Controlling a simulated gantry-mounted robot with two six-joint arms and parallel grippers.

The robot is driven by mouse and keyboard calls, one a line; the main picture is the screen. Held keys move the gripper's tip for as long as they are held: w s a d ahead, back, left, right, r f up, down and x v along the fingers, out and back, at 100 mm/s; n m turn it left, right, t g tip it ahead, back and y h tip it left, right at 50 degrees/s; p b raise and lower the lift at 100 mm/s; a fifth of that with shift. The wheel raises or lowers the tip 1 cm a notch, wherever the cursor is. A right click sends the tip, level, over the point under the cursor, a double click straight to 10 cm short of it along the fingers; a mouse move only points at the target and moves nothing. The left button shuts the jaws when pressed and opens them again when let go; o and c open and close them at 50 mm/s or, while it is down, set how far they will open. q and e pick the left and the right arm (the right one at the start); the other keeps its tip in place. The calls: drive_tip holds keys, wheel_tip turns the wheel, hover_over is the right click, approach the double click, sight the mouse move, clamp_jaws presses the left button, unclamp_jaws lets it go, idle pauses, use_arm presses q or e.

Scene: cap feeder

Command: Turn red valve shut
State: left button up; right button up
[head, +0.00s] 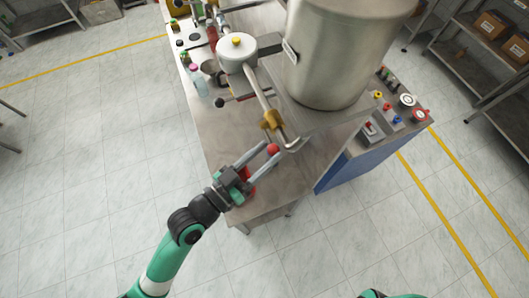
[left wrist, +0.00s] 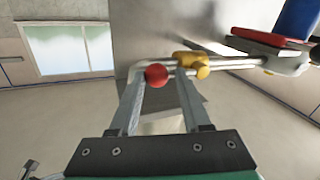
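The red valve knob (head: 273,149) is a small round ball at the end of the pipe, beside the brass valve body (head: 270,119). My left gripper (head: 271,151) is open, with its fingertips at the knob. In the left wrist view the red knob (left wrist: 156,74) appears between the two fingertips (left wrist: 160,73), nearer the left finger. The brass valve body (left wrist: 192,65) appears by the right fingertip. I cannot tell whether either finger touches the knob. My right gripper is out of view; only a bit of that arm shows at the bottom.
A large steel vessel (head: 340,50) stands above the metal table (head: 222,135), right of the pipe. A white round unit (head: 237,53) and bottles (head: 200,84) are at the left. A control panel (head: 385,122) with buttons is at the right. The floor in front is clear.

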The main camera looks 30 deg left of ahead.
use_arm(q)
clamp_jaws()
drive_tip(key=shift+f, duration=0.15)
idle(0.8)
